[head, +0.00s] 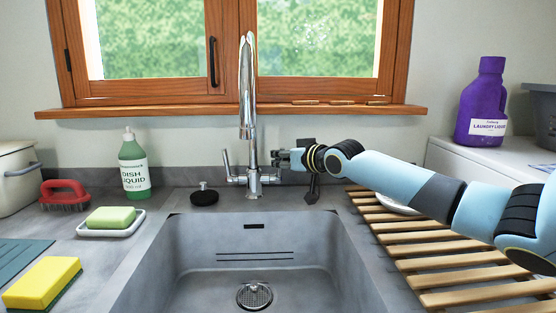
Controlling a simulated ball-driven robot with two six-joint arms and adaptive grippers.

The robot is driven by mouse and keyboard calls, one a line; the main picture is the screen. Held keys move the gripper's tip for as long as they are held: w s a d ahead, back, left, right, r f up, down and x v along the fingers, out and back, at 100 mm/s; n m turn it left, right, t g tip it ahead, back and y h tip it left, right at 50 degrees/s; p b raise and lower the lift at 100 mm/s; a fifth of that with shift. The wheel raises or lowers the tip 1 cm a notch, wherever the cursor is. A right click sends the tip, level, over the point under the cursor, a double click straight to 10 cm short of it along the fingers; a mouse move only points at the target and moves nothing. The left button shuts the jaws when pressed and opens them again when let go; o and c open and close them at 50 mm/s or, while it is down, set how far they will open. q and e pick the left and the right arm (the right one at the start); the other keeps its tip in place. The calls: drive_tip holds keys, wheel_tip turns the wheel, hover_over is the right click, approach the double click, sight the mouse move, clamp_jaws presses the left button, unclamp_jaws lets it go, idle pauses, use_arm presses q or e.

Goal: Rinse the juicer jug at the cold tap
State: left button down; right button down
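The tall chrome tap (247,110) stands behind the sink, its curved spout over the grey basin (180,262). A lever sticks up at the left of its base, and its right side is close to my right gripper (280,159). That gripper comes in from the right with its tips at the tap's right handle. It is small and partly merged with the tap, so I cannot tell whether it is open, shut or touching. No juicer jug shows in view. No water stream is visible, and the basin holds only its drain strainer (254,295). My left gripper is out of view.
Left counter: dish liquid (134,165), red brush (64,193), green soap (111,217) on a dish, yellow sponge (42,284). A black plug (204,197) lies left of the tap. Right: slatted wooden rack (440,264) under my arm and purple laundry bottle (482,102).

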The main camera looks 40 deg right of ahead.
drive_tip(key=shift+d+f, duration=0.15)
drive_tip(key=c, duration=1.4)
unclamp_jaws()
drive_tip(key=shift+s+d, duration=0.2)
drive_tip(key=shift+s, duration=0.1)
drive_tip(key=shift+o, duration=0.2)
drive_tip(key=shift+w+a, duration=0.1)
drive_tip(key=v, duration=0.7)
drive_tip(key=shift+s, duration=0.2)
